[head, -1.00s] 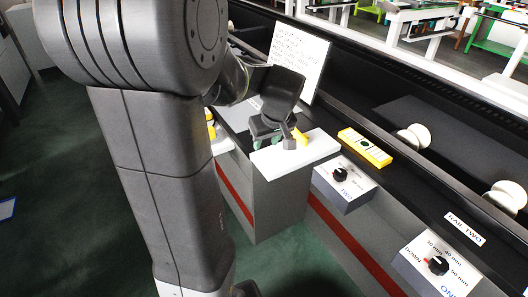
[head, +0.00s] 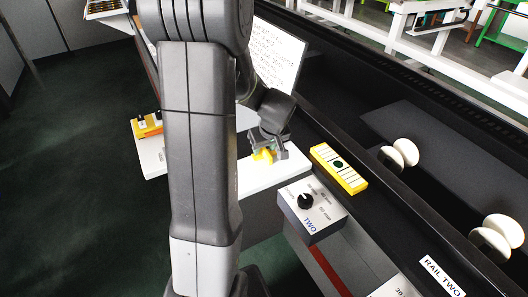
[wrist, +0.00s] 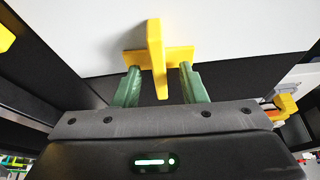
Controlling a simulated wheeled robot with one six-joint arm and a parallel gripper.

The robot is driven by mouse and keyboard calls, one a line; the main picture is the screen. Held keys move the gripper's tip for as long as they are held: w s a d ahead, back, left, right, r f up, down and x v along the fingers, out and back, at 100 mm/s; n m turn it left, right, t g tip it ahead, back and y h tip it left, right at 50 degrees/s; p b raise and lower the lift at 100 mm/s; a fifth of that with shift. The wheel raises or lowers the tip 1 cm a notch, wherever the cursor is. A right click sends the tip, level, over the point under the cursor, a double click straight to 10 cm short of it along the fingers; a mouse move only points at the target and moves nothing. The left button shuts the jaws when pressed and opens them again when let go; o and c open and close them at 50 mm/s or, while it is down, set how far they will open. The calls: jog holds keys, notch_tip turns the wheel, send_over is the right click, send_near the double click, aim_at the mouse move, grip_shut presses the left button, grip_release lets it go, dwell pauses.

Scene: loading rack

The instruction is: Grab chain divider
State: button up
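The chain divider looks to be the yellow piece (head: 262,155) on the white ledge (head: 262,181) in the head view; my gripper hides part of it. In the wrist view the yellow piece (wrist: 157,45) has an upright fin and a flat crosspiece. My gripper (head: 270,143) is just above it, pointing down. In the wrist view my gripper (wrist: 160,84) is open, with one green finger on each side of the fin. Gaps show between the fin and both fingers.
A yellow-framed box (head: 338,168) stands right of the ledge. A grey dial box (head: 312,207) marked TWO is in front of it. A white text board (head: 273,62) stands behind. White rollers (head: 400,152) line the dark rail. A yellow block (head: 148,125) sits at left.

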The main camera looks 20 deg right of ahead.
jog(key=shift+f+b, duration=0.2)
jog(key=shift+b, duration=0.15)
dwell(0.4)
grip_shut()
